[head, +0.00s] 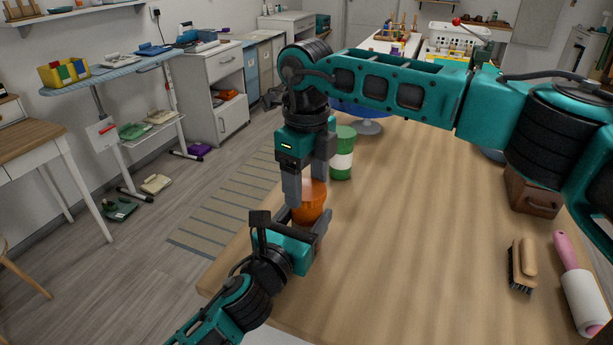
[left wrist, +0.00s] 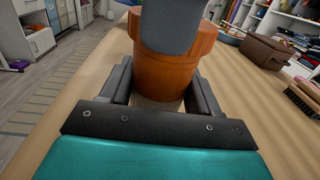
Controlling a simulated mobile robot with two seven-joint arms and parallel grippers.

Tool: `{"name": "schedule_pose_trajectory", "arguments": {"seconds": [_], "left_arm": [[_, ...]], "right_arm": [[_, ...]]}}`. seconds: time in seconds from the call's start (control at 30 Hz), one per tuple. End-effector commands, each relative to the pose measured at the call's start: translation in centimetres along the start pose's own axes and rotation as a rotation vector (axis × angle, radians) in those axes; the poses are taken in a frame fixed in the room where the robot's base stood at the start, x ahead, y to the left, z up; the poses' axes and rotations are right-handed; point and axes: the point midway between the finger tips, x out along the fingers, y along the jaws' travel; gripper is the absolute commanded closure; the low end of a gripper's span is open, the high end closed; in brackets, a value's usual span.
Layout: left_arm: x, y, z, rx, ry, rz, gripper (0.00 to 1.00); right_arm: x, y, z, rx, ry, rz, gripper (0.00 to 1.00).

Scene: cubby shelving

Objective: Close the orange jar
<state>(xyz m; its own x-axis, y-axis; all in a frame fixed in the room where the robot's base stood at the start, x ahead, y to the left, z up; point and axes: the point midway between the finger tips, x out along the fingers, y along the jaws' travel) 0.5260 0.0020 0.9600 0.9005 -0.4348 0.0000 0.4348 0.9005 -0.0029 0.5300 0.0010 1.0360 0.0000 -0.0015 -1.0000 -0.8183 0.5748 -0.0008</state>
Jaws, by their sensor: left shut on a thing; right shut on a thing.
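The orange jar (head: 307,214) stands upright near the left edge of the wooden table. My left gripper (head: 294,228) is shut on the jar's body from the near side, low above the table. In the left wrist view its fingers press on both sides of the jar (left wrist: 165,78). My right gripper (head: 309,187) points down from above and is shut on the orange lid (left wrist: 207,38) at the jar's top. The lid is a wider collar over the body, and the right finger hides part of it. I cannot tell how tightly it sits.
A green jar with a white band (head: 342,160) stands just behind. A blue bowl (head: 368,113) is farther back. A brown box (head: 532,193), a brush (head: 522,264) and a pink-handled roller (head: 580,290) lie at the right. The table's middle is clear.

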Motion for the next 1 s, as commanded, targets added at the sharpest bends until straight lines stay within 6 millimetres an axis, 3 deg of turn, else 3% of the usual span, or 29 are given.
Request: {"name": "schedule_pose_trajectory", "arguments": {"seconds": [0.9,0.93,1.0], "left_arm": [[0.0,0.0,-0.1,-0.001,0.001,0.000,0.93],[0.0,0.0,-0.1,-0.001,0.001,0.000,1.00],[0.0,0.0,-0.1,-0.001,0.001,0.000,1.00]], "right_arm": [[1.1,0.0,0.0,0.001,0.002,0.001,0.60],[1.2,0.0,0.0,0.001,0.001,0.001,0.60],[1.1,0.0,0.0,0.009,0.001,0.001,0.60]]}}
